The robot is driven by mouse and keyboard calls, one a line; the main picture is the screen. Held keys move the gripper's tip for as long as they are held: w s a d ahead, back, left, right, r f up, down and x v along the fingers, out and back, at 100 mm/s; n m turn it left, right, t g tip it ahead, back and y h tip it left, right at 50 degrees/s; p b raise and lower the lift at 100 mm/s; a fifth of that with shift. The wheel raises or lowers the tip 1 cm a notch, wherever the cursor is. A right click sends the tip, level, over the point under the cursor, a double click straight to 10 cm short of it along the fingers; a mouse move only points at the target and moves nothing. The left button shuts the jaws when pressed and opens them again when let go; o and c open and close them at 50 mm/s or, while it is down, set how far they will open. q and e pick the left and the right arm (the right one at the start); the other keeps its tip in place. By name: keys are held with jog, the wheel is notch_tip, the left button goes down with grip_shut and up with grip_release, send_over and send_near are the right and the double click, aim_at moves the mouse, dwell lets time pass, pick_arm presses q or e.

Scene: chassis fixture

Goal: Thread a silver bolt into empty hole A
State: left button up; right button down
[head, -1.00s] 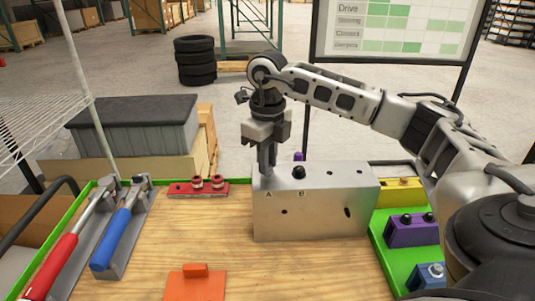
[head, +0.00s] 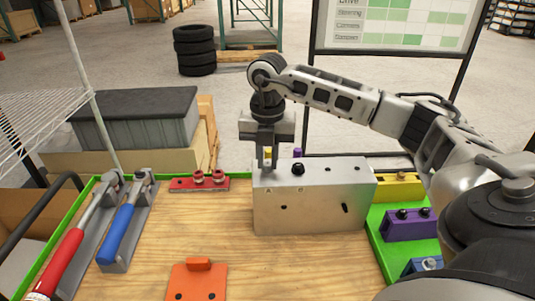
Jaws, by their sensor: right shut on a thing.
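My right gripper (head: 267,167) points straight down at the block's top left, over hole A. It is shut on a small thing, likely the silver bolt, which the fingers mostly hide. Hole A itself is hidden by the fingertips, so I cannot tell how deep the bolt sits. My left gripper is out of view.
A red holder (head: 185,185) with red pieces, an orange plate (head: 200,283) and red- and blue-handled tools (head: 118,235) lie left. Yellow (head: 398,187), purple (head: 400,229) and blue (head: 415,266) blocks sit right on a green tray.

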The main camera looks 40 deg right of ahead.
jog(key=m, duration=0.2)
jog(key=m+p, duration=0.1)
jog(key=m, duration=0.4)
jog(key=shift+s+a+f+p, duration=0.15)
jog(key=shift+f+p, duration=0.15)
jog(key=shift+p, duration=0.1)
jog(key=m, duration=0.3)
jog(key=shift+m+p, duration=0.3)
jog(key=shift+p, duration=0.1)
jog(key=shift+f+m, duration=0.2)
jog(key=shift+m, duration=0.4)
jog(key=c, duration=1.3)
grip_release()
jog(key=shift+o, duration=0.2)
jog(key=shift+r, duration=0.1)
jog(key=shift+r, duration=1.35)
